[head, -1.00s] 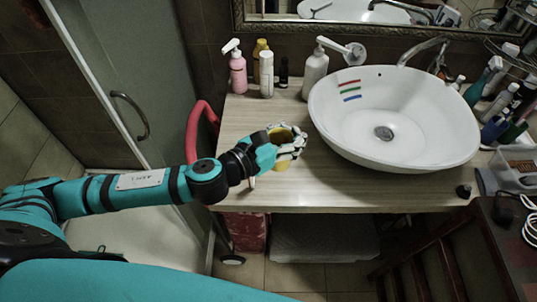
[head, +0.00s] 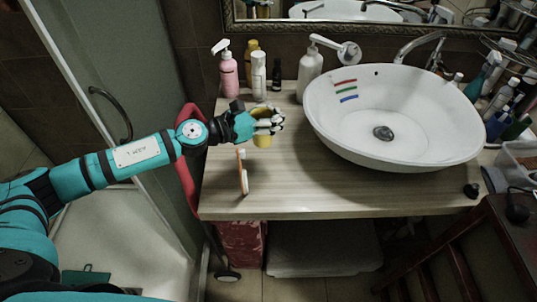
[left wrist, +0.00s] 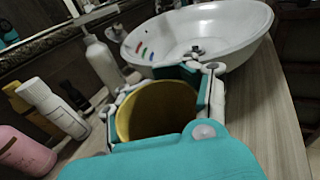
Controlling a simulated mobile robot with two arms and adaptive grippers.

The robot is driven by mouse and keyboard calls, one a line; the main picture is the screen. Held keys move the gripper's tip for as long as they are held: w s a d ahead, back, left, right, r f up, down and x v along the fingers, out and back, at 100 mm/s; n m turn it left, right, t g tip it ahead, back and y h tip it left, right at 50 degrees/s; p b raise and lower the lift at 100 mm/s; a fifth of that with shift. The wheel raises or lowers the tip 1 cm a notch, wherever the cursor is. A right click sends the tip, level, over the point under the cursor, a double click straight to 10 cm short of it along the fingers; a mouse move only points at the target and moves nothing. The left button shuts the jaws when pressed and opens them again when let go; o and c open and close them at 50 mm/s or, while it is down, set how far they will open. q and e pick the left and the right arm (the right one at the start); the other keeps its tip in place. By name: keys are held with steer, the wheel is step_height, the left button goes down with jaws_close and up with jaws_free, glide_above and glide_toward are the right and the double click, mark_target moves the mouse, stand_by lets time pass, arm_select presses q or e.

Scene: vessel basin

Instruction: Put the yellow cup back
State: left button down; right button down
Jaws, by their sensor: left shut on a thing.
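The yellow cup (head: 262,140) is at the left part of the wooden counter, left of the basin, mostly covered by my fingers in the head view. In the left wrist view the cup (left wrist: 158,108) shows its open rim, with my fingers around both sides. My left gripper (head: 268,124) is shut on the cup. Whether the cup touches the counter cannot be told. My right gripper is in neither view.
An orange-and-white toothbrush-like item (head: 242,172) is near the cup on the counter (head: 330,195). A pink pump bottle (head: 228,72), a white bottle (head: 258,75) and a white dispenser (head: 310,72) stand behind. The white basin (head: 390,115) is to the right. The front counter is clear.

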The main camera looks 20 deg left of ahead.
arm_select(q)
step_height(320, 180, down, 8)
steer(key=shift+f+b, duration=0.1)
steer(key=shift+b, duration=0.9)
steer(key=shift+f+b, duration=0.25)
steer(key=shift+b, duration=0.05)
steer(key=c, duration=0.6)
jaws_free()
steer(key=shift+r, duration=0.1)
steer(key=shift+a+r+p, duration=0.1)
steer(key=shift+r+p, duration=0.2)
steer(key=shift+p, duration=0.1)
steer(key=b+v, duration=0.1)
steer(key=v, duration=0.2)
steer(key=b+v, duration=0.2)
steer(key=v, duration=0.2)
steer(key=b+v, duration=0.1)
steer(key=v, duration=0.3)
steer(key=shift+f, duration=0.3)
steer(key=shift+s+a+r+b, duration=0.25)
steer(key=shift+s+a+b, duration=0.05)
steer(key=shift+s+b, duration=0.1)
